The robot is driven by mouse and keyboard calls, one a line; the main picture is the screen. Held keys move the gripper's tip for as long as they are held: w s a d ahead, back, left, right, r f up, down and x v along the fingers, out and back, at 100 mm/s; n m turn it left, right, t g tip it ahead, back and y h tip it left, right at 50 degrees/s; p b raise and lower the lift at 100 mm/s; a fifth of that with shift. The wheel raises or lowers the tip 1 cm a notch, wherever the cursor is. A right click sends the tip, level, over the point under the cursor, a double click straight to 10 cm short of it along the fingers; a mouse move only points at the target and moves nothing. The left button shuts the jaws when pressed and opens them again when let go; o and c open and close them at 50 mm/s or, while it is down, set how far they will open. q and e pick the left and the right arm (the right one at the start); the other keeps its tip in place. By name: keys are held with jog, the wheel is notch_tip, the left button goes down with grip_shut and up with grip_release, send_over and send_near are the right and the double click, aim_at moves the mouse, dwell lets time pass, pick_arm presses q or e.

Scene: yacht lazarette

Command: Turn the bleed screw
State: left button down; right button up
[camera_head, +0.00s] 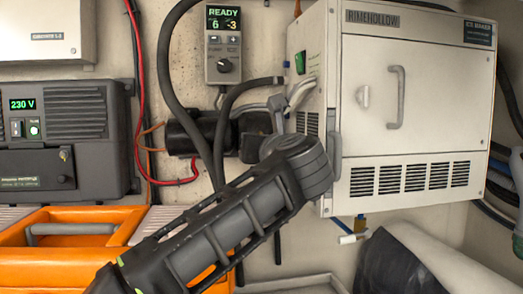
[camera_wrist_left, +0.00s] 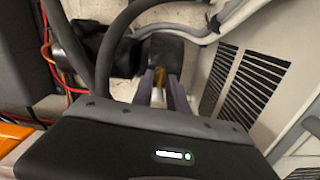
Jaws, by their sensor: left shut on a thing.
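The bleed screw (camera_wrist_left: 160,75) shows in the left wrist view as a small brass-coloured piece at the end of a dark block. My left gripper (camera_wrist_left: 161,86) has its two purple-grey fingers on either side of it and is shut on it. How far the screw is turned cannot be seen. In the head view my left arm reaches up from the bottom toward the dark pump-like cylinder (camera_head: 184,134) left of the white cabinet; its wrist hides the fingertips and the screw. My right gripper is not in view.
The white ice maker cabinet (camera_head: 362,150) stands close on the right. Dark hoses (camera_head: 180,62) and a red cable (camera_head: 139,92) hang near the arm. A READY display controller (camera_head: 223,45) is above. An orange crate (camera_head: 65,262) and a 230 V unit (camera_head: 75,122) are at left.

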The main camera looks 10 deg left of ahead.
pick_arm(q)
jog(key=shift+f+n, duration=0.15)
jog(key=shift+n, duration=0.45)
jog(key=c, duration=1.3)
grip_release()
jog(key=b+v, duration=0.2)
jog(key=v, duration=0.5)
jog(key=shift+s+d, duration=0.2)
jog(key=shift+s, duration=0.2)
